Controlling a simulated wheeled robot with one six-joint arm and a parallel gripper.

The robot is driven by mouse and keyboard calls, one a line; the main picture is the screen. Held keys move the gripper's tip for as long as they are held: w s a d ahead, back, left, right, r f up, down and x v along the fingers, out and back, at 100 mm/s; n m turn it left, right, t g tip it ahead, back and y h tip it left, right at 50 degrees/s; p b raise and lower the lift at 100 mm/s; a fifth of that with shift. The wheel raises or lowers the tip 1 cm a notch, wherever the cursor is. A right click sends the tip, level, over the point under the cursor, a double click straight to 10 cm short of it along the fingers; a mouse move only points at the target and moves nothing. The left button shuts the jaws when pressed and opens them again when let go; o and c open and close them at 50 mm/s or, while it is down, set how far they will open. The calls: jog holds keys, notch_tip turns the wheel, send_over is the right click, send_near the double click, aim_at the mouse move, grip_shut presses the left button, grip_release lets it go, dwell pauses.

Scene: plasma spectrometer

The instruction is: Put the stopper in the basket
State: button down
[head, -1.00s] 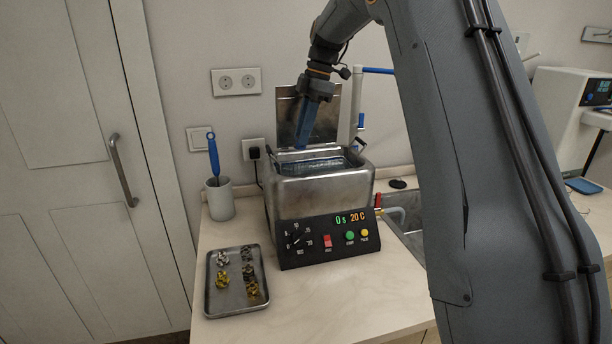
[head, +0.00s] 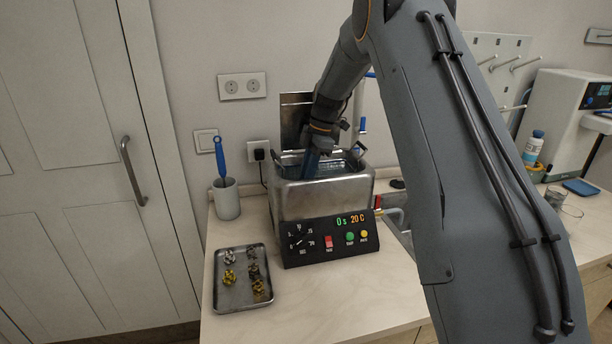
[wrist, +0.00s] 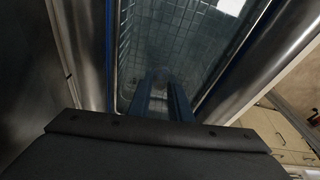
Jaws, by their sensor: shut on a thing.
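The basket (wrist: 136,20) is a wire mesh inside the open metal bath (head: 322,194). It shows in the wrist view below my gripper, and its rim is partly seen in the head view. My gripper (wrist: 162,82) points down into the bath opening, its blue fingers close together over the mesh. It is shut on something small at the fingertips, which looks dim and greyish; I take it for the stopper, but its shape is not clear. In the head view the fingertips are hidden behind the bath's front wall.
The bath's raised lid (head: 296,118) stands behind the opening. A metal tray (head: 226,300) with several small metal parts lies at the front left. A cup (head: 226,198) with a blue-handled brush (head: 220,158) stands left of the bath.

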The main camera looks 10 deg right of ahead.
jog(key=shift+f, duration=0.1)
jog(key=c, duration=1.6)
grip_release()
jog(key=b+v, duration=0.3)
jog(key=v, duration=0.4)
jog(key=shift+d+r, duration=0.1)
jog(key=shift+r, duration=0.2)
